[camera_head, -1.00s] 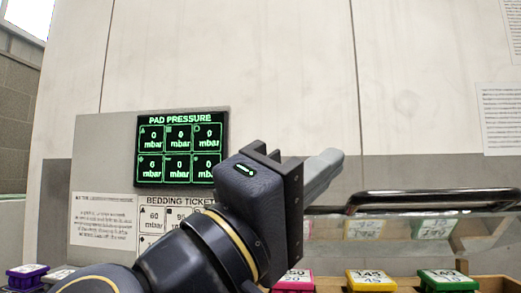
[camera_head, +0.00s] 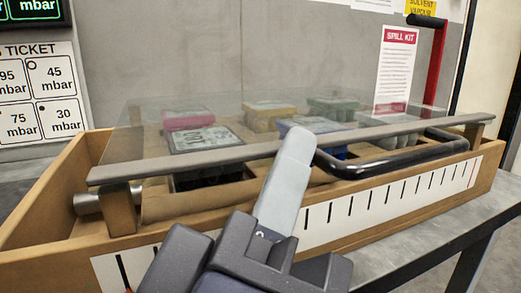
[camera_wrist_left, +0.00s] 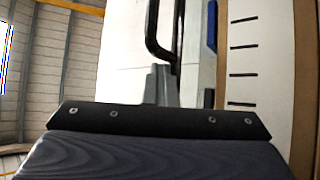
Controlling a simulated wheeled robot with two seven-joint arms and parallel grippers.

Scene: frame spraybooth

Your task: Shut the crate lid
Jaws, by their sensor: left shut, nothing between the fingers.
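The wooden crate (camera_head: 38,205) stands on a grey table, with a white tick-marked strip along its front. Its clear lid (camera_head: 235,115) lies low and nearly level over the crate. The lid's grey front bar (camera_head: 215,160) sits above wooden corner blocks; I cannot tell whether it touches them. A black handle (camera_head: 400,162) juts from the bar; it also shows in the wrist view (camera_wrist_left: 153,38). My left gripper (camera_head: 303,143) is shut and empty, its pale fingers pointing up just left of the handle's left end, in front of the bar. Contact is unclear. The right gripper is out of view.
Several coloured blocks, including a yellow one (camera_head: 268,114), stand inside under the lid. A red-and-black lever (camera_head: 432,60) and a spill kit sign (camera_head: 396,70) are at the back right. The grey table (camera_head: 410,240) is bare in front of the crate.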

